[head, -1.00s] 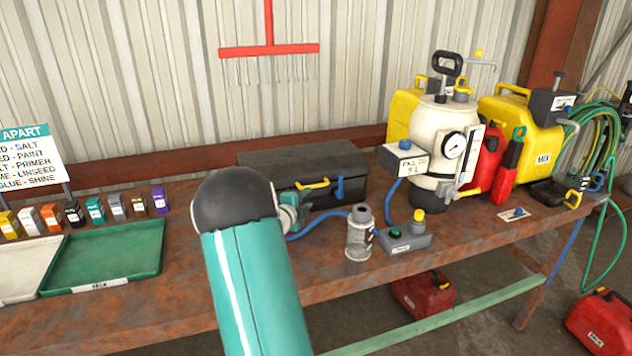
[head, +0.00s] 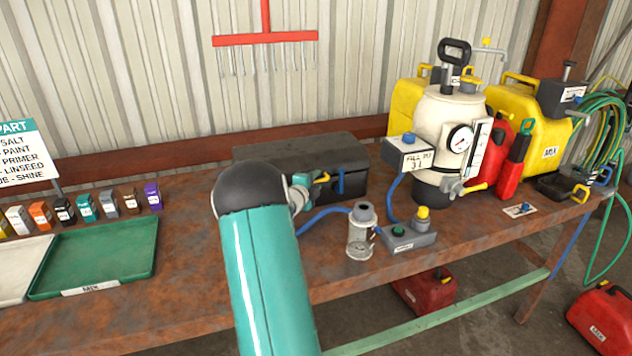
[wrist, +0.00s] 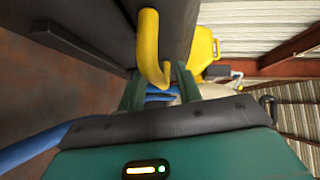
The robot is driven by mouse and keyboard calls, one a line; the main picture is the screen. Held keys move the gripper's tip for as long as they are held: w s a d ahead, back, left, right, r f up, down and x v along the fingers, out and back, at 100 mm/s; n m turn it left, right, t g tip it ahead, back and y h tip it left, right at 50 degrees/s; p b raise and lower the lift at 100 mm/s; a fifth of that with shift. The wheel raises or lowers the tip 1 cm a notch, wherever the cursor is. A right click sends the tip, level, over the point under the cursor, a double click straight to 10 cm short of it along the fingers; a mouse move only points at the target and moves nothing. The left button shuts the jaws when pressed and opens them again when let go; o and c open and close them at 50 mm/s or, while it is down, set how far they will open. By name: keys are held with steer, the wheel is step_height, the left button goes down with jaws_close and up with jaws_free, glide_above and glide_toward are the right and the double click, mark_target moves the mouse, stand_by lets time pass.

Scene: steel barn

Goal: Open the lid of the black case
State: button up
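The black case (head: 300,152) stands on the bench against the back wall with its lid down. A yellow handle (head: 322,177) and a blue strap-like part (head: 340,182) are on its front. My gripper (head: 308,184) is at the case's front by the yellow handle; my arm hides part of the case's left front. In the wrist view, the yellow handle (wrist: 149,45) runs down from the case (wrist: 85,25) toward the gap between my fingers (wrist: 158,88). The fingers are apart, with space showing between them. I cannot tell whether they touch the handle.
A clear jar (head: 361,235) and a grey switch box (head: 410,238) with a blue hose stand close right of my arm. A white pressure tank (head: 448,120) stands further right. A green tray (head: 95,258) and small cartons are left.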

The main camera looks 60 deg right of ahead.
steer(key=shift+d+f, duration=0.1)
steer(key=shift+d, duration=0.2)
jaws_close()
